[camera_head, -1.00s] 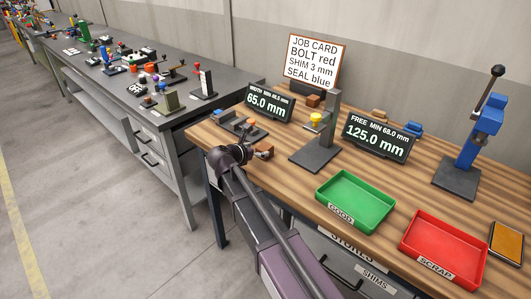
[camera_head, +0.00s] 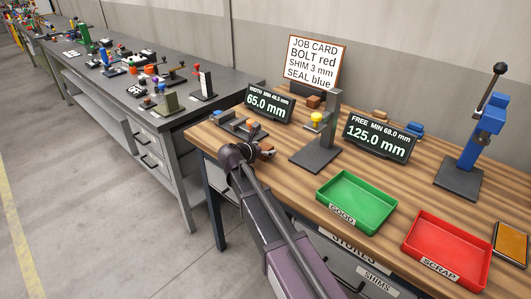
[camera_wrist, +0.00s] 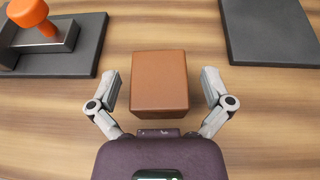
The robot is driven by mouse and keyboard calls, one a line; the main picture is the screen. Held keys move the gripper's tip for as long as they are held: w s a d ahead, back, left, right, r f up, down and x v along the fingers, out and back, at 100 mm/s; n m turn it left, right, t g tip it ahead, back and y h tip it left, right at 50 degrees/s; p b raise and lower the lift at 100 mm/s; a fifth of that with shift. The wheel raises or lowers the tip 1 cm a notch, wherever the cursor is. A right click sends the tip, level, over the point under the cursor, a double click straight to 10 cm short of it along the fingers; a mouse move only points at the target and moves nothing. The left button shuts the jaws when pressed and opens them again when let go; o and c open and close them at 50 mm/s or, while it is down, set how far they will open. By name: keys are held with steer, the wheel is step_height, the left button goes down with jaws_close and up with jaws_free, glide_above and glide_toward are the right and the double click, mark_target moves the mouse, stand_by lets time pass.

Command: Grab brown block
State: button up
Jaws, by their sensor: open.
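The brown block (camera_wrist: 160,82) lies on the wooden bench in the wrist view, between the two fingers of my gripper (camera_wrist: 161,90). The fingers are spread, with a gap on each side of the block, and do not visibly touch it. In the head view my gripper (camera_head: 262,149) is low over the left part of the bench. The block there is mostly hidden by my gripper and arm.
A gauge with an orange knob (camera_wrist: 36,14) is at the upper left, and a dark base plate (camera_wrist: 268,30) at the upper right. A green tray (camera_head: 356,200) and a red tray (camera_head: 447,247) stand at right. Bare wood surrounds the block.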

steer(key=c, duration=1.2)
steer(key=shift+r, duration=0.1)
steer(key=shift+c, duration=0.2)
step_height(320, 180, up, 3)
steer(key=p, duration=0.2)
steer(key=shift+f+p, duration=0.2)
steer(key=shift+p, duration=0.2)
steer(key=s+d+r+p, duration=0.2)
steer(key=s, duration=1.3)
steer(key=shift+s+d, duration=0.2)
steer(key=shift+s, duration=0.2)
steer(key=shift+r, duration=0.1)
